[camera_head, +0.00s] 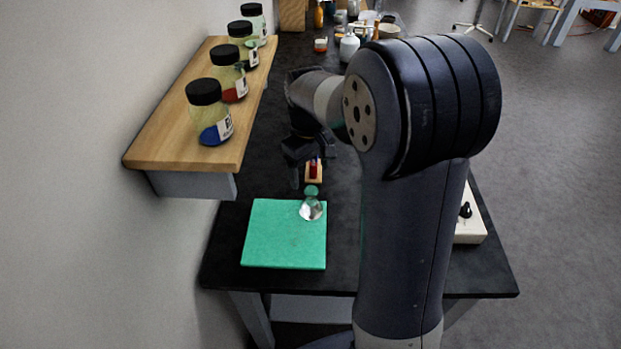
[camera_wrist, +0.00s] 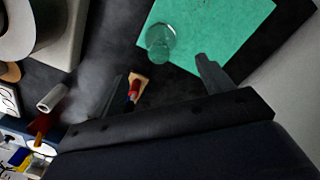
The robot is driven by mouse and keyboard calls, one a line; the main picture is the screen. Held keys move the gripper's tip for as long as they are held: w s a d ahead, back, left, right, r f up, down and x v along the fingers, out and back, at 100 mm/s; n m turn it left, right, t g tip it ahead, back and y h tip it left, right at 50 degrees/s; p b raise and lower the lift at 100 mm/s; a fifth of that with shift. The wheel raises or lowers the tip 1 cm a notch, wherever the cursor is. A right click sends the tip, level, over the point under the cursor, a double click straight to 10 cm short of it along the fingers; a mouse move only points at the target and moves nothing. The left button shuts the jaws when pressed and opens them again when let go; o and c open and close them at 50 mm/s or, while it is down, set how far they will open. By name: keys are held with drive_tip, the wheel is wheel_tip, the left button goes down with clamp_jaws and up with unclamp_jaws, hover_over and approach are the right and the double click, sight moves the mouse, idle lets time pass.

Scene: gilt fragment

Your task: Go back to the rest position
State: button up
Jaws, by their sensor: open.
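My gripper (camera_head: 308,168) is over the black table, behind the green mat, with its fingers pointing down. In the wrist view my gripper (camera_wrist: 160,78) shows its two fingers spread wide apart with nothing held between them. A small wooden block with a red piece (camera_head: 314,171) lies on the table near the fingers; it also shows in the wrist view (camera_wrist: 138,87), beside one finger. A clear round glass (camera_head: 311,209) is on the back right part of the green mat (camera_head: 270,240). My arm hides part of the table's right side.
A wooden shelf (camera_head: 160,140) on the left wall holds several black-lidded jars (camera_head: 209,112). A pale device with a black knob (camera_head: 468,222) stands at the table's right. A white bottle (camera_head: 349,47) and other items crowd the far end. Floor (camera_head: 560,180) is open on the right.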

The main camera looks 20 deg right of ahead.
sight(311, 189)
idle(0.4)
wheel_tip(311, 189, down, 13)
drive_tip(key=shift+d+r, duration=0.15)
drive_tip(key=shift+w+r+p, duration=0.2)
drive_tip(key=shift+r+p, duration=0.15)
drive_tip(key=shift+r, duration=0.5)
drive_tip(key=shift+s+r, duration=0.1)
drive_tip(key=shift+r, duration=0.6)
